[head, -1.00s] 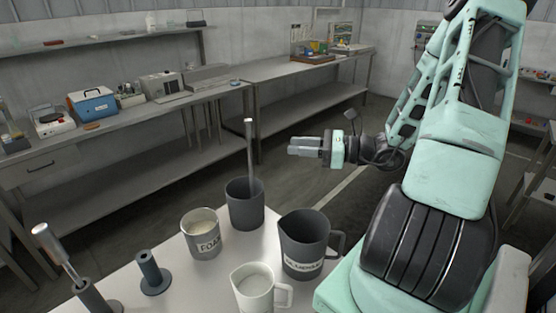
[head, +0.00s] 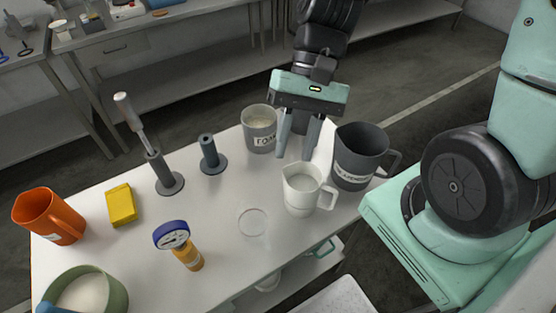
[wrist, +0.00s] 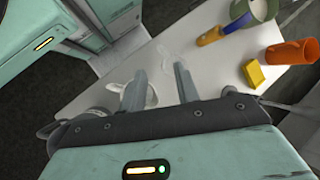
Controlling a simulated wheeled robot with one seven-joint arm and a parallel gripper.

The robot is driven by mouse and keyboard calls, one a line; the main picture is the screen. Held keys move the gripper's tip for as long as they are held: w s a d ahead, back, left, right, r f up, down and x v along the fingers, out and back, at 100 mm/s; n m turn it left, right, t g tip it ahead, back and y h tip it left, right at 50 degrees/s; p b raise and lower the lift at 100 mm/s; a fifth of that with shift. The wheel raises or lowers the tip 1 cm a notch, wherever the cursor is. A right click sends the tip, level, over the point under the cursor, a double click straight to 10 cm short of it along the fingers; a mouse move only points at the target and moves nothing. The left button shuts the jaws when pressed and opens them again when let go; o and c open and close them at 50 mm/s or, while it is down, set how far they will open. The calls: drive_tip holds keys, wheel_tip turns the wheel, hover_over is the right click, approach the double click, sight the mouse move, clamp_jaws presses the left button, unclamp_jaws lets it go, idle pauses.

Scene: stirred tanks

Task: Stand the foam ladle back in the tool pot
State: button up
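A dark grey upright pot stood at the back of the white table with a long handle in it a second ago; my arm now covers most of it, so I cannot tell how that tool sits. A grey pot labelled FOAM (head: 260,140) stands just left of my gripper. My gripper (head: 298,150) points down over the table behind the white jug (head: 302,196). Its fingers are apart and nothing shows between them; in the wrist view my gripper (wrist: 160,78) is also open and empty. I cannot identify the foam ladle with certainty.
A dark jug (head: 357,165) stands right of the white jug. A tilted tool (head: 130,112) sits in a flanged holder, beside an empty holder (head: 211,157). A gauge (head: 181,246), yellow block (head: 121,205), orange jug (head: 48,217) and green bowl (head: 115,295) occupy the left. The centre-left tabletop is mostly clear.

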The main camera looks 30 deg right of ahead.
drive_tip(key=s+a+r+n+t+h, duration=0.2)
drive_tip(key=s+a+n+t+h, duration=0.2)
drive_tip(key=n, duration=0.7)
drive_tip(key=shift+s+a+r+n+h, duration=0.15)
drive_tip(key=shift+a+r+n+h, duration=0.15)
drive_tip(key=shift+a, duration=0.6)
drive_tip(key=shift+f+b, duration=0.35)
drive_tip(key=shift+f, duration=0.05)
drive_tip(key=shift+a, duration=0.15)
